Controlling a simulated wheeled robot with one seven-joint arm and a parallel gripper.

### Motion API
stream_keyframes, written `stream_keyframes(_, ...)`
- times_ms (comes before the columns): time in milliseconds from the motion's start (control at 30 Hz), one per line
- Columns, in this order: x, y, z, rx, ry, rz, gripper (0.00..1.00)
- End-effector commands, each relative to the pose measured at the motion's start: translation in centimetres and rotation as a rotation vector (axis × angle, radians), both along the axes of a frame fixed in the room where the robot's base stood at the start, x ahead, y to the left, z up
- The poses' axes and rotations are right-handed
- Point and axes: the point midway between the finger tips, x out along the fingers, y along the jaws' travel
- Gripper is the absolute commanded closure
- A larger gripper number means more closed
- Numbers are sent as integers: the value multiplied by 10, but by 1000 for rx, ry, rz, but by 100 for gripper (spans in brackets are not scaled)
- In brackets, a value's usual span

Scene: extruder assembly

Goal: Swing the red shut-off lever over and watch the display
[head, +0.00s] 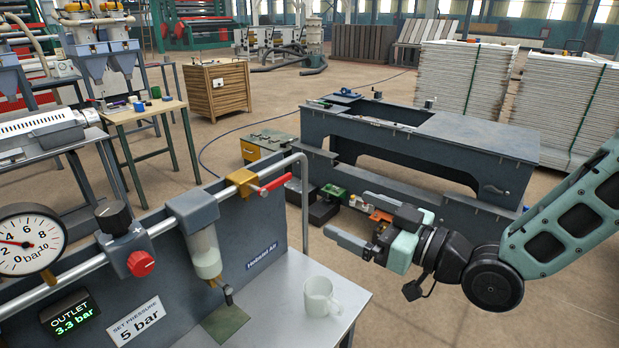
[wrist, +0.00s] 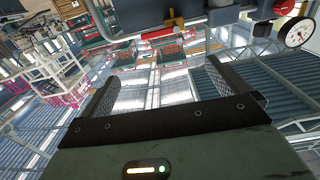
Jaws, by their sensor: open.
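The red lever (head: 275,184) sits on a brass-coloured valve (head: 242,179) at the right end of the pipe and points right, roughly along the pipe. It also shows in the wrist view (wrist: 161,33), above and beyond my fingers. The display (head: 70,317) at lower left reads OUTLET 3.3 bar. My gripper (head: 350,217) is open and empty, to the right of the lever and apart from it. In the wrist view both fingers of my gripper (wrist: 160,78) stand wide apart with nothing between them.
A pressure gauge (head: 30,241), a red knob (head: 140,263) and a filter bowl (head: 205,252) are on the panel left of the valve. A white mug (head: 319,297) stands on the bench below. The air between lever and gripper looks clear, apart from the pipe's downward bend.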

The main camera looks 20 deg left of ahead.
Motion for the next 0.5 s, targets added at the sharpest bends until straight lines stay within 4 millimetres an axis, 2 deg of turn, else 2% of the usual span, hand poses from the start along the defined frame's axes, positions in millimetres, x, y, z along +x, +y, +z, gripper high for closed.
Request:
stream_keyframes(167, 8, 25, 2, -1, 0, 3, 0)
stream_keyframes(500, 36, 91, 3, -2, 2, 2, 0)
